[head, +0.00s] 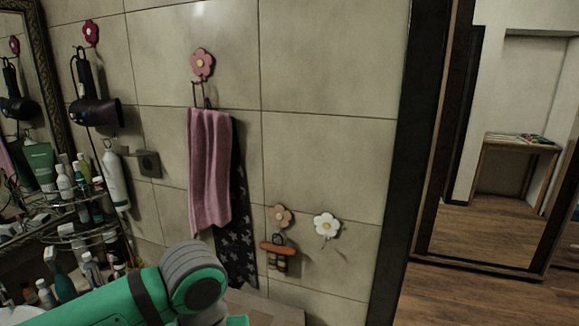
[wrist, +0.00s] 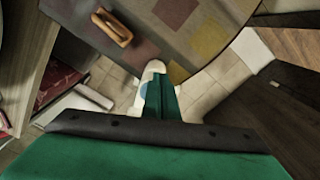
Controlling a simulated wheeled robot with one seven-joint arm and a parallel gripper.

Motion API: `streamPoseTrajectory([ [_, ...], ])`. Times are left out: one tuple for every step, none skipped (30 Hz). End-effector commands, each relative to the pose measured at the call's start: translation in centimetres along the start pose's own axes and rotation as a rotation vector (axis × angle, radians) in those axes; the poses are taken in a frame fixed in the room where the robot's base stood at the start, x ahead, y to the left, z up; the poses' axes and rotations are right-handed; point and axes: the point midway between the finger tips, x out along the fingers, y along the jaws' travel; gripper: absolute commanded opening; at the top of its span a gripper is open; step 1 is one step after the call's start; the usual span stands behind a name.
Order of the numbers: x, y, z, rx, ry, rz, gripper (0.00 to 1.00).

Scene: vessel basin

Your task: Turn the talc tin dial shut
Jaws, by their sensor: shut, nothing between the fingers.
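I cannot pick out the talc tin or its dial for certain in either view. In the wrist view, my gripper (wrist: 160,98) is shut, its green fingers together at lower centre. A white, rounded shape with a pale blue patch shows right at and behind the fingers; I cannot tell whether it is part of the gripper or a separate thing. In the head view, my green arm crosses the lower left, and the gripper's fingers are not visible there.
Several bottles (head: 65,188) crowd the wire shelves (head: 68,229) at left. A pink towel (head: 209,170) hangs on the tiled wall. In the wrist view, a patterned surface (wrist: 196,55) bears a brown handle-like piece (wrist: 112,28). Open wooden floor (head: 480,295) lies at right.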

Motion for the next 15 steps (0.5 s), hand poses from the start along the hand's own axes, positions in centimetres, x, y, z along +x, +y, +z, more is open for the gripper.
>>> streamPoseTrajectory([
  [0.0,0.1,0.0,-0.001,0.0,0.001,0.0],
  [0.0,0.2,0.0,-0.001,0.0,0.001,0.0],
  [0.0,0.3,0.1,-0.001,0.0,0.001,0.0],
  [0.0,0.3,0.1,-0.001,0.0,0.001,0.0],
  [0.0,0.4,0.1,-0.001,0.0,0.002,0.0],
  [0.0,0.5,0.1,0.0,0.0,0.002,0.0],
  [0.0,0.6,0.1,0.0,0.0,0.002,0.0],
  [0.0,0.6,0.1,0.0,-0.001,0.002,0.0],
  [0.0,0.7,0.1,0.0,-0.001,0.001,0.0],
  [0.0,0.8,0.1,-0.001,-0.001,0.001,0.0],
  [0.0,0.9,0.1,-0.001,-0.001,0.001,0.0],
  [0.0,1.0,0.1,-0.001,-0.001,0.001,0.0],
  [0.0,1.1,0.1,-0.001,-0.001,0.002,0.0],
  [0.0,1.1,0.1,-0.001,0.0,0.002,0.0],
  [0.0,1.2,0.0,-0.001,0.0,0.001,0.0],
])
